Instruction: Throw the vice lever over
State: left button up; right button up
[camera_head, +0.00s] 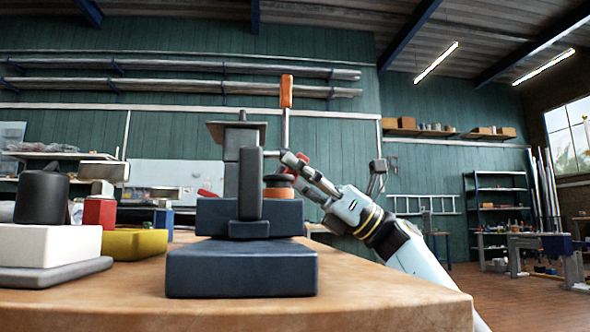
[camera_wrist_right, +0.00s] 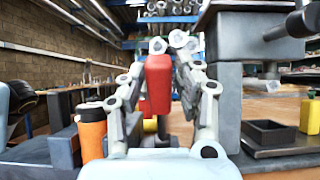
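The vice (camera_head: 242,265) stands on the wooden bench in the head view, with a dark blue base and grey jaws. An upright rod with an orange grip (camera_head: 286,92) rises behind it. My right gripper (camera_head: 302,170) is just right of the jaws, near the rod's lower part. A red piece (camera_head: 304,160) shows by its fingers. In the right wrist view a red block-like piece (camera_wrist_right: 158,83) lies between the fingers, their tips close together. Whether they grip it, and whether it belongs to the lever, I cannot tell. My left gripper is not in view.
An orange cylinder with a dark top (camera_head: 283,187) is behind the vice. The bench's front right (camera_head: 380,295) is clear.

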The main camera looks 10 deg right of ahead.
jog(key=shift+o, duration=0.8)
jog(key=v, duration=1.2)
